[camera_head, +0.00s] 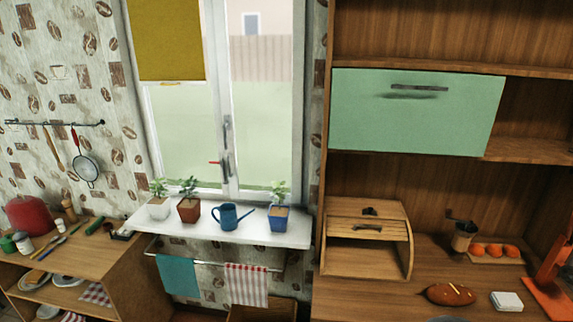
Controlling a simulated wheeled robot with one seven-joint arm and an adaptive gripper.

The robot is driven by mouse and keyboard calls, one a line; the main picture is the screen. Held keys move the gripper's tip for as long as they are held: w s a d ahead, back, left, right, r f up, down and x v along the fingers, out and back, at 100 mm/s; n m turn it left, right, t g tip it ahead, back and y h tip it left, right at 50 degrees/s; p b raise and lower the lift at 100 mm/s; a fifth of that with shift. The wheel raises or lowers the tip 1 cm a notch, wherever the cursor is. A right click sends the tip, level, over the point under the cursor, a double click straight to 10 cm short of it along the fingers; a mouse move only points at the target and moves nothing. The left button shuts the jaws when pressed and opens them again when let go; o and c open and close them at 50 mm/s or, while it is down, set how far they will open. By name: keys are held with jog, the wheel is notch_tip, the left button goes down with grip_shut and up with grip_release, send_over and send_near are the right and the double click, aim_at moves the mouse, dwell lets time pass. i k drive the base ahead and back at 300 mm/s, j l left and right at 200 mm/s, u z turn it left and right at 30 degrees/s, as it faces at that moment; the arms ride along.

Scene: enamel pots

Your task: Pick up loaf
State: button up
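The loaf (449,294) is brown and oval with pale score marks on top. It lies on the wooden counter (375,303) of the cabinet at the lower right in the head view. Its top is uncovered and nothing touches it from above. My gripper is not in view.
A wooden bread box (367,257) stands left behind the loaf. A small white stack (507,301) lies just right of it. Behind are a grinder (464,236) and orange items on a board (496,252). A red-orange object (553,265) stands at the right edge. A green cabinet door (415,112) hangs above.

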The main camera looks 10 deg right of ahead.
aim_at(446, 295)
jog(key=z, duration=1.35)
jog(key=i+z, duration=0.4)
jog(key=i, duration=0.15)
jog(key=i+j+z, duration=0.3)
jog(key=i+z, duration=0.15)
jog(key=i, duration=0.15)
